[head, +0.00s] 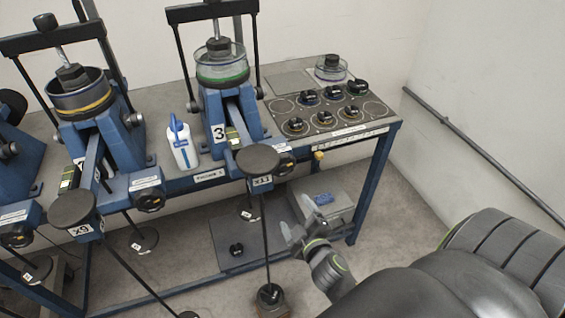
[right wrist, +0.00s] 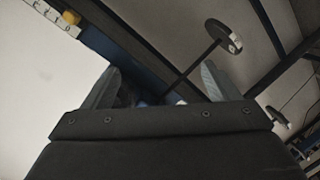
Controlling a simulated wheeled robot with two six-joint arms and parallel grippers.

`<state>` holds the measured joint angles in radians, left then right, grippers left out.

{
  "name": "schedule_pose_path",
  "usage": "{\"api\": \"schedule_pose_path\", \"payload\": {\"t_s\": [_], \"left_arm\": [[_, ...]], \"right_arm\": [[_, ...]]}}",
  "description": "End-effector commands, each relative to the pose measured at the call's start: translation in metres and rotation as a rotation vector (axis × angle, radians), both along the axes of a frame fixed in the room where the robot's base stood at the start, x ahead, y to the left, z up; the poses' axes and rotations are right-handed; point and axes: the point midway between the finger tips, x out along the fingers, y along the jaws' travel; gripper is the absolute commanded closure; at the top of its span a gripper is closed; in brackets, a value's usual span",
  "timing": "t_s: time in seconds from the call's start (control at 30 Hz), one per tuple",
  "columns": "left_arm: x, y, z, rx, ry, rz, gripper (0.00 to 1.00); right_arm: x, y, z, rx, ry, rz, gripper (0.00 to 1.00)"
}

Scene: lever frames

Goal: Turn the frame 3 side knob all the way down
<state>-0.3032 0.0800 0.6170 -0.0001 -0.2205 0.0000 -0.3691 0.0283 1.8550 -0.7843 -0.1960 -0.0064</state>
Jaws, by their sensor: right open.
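Frame 3 (head: 215,130) is the blue lever frame marked "3", right of the other frames on the bench. Its side knob (head: 284,163) is a black round knob with an orange mark, on the right of the frame's front block near the bench edge. Its exact setting is too small to read. My right gripper (head: 297,222) is open and empty, below and slightly right of the knob, apart from it. In the right wrist view its two fingers (right wrist: 160,86) stand wide apart with nothing gripped. The knob cannot be made out there. My left gripper is out of view.
A lever end disc (head: 258,158) and hanging rod (head: 265,235) stand left of my right gripper. A yellow knob (head: 318,156) sits on the bench edge. A grey box (head: 325,203) stands below. A white bottle (head: 181,145) and a weight tray (head: 375,108) are on the bench.

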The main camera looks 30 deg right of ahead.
Motion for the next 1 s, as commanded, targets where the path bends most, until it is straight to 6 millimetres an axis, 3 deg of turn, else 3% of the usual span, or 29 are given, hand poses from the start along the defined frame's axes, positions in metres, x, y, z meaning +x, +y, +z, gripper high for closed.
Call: {"api": "schedule_pose_path", "payload": {"t_s": [0.03,0.1,0.27,0.47,1.0], "left_arm": [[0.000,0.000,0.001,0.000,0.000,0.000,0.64],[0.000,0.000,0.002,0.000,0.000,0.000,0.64],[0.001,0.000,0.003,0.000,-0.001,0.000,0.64],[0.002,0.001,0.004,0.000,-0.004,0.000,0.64],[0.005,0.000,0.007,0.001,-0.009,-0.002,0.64]], "right_arm": [[0.002,0.001,0.029,-0.035,-0.052,0.002,0.18],[0.003,0.001,0.057,-0.076,-0.106,0.004,0.18],[0.003,0.002,0.092,-0.127,-0.170,0.003,0.18],[0.016,-0.001,0.098,-0.136,-0.182,0.005,0.18],[0.093,-0.020,0.097,-0.135,-0.180,0.004,0.18]]}}
